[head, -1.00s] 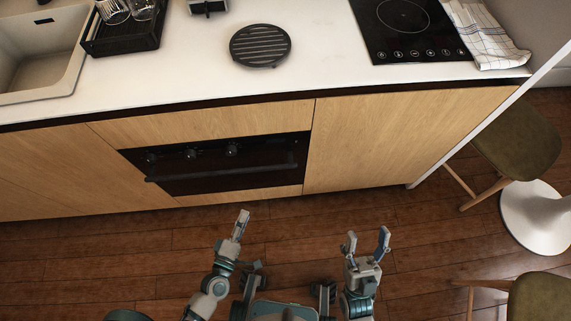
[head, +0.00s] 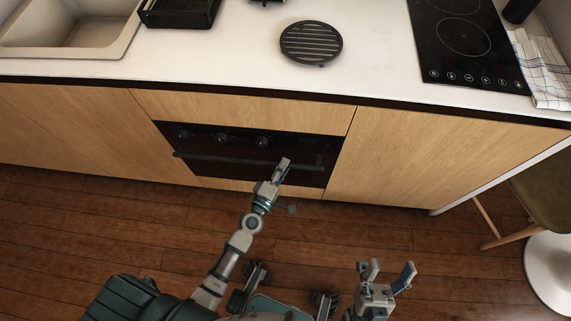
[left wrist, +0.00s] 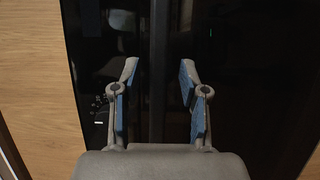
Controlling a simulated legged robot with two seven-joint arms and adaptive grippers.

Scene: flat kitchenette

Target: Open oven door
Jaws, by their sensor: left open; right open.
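The black oven (head: 225,165) is built into the wooden cabinet front, and its door is shut. Its long dark handle (head: 215,158) runs across the front below several knobs. My left gripper (head: 284,163) is open in front of the right part of the handle and hides some of it. In the left wrist view the handle (left wrist: 159,65) shows as a dark upright bar lined up between the open fingers (left wrist: 157,85). I cannot tell whether it is within their reach. My right gripper (head: 387,268) is open and empty above the floor, away from the oven.
The white counter (head: 220,65) above the oven holds a round black trivet (head: 311,42), a black rack (head: 180,12), a cooktop (head: 465,45) and a towel (head: 545,70). A stool (head: 540,200) stands at the right. The wooden floor (head: 100,230) before the cabinets is clear.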

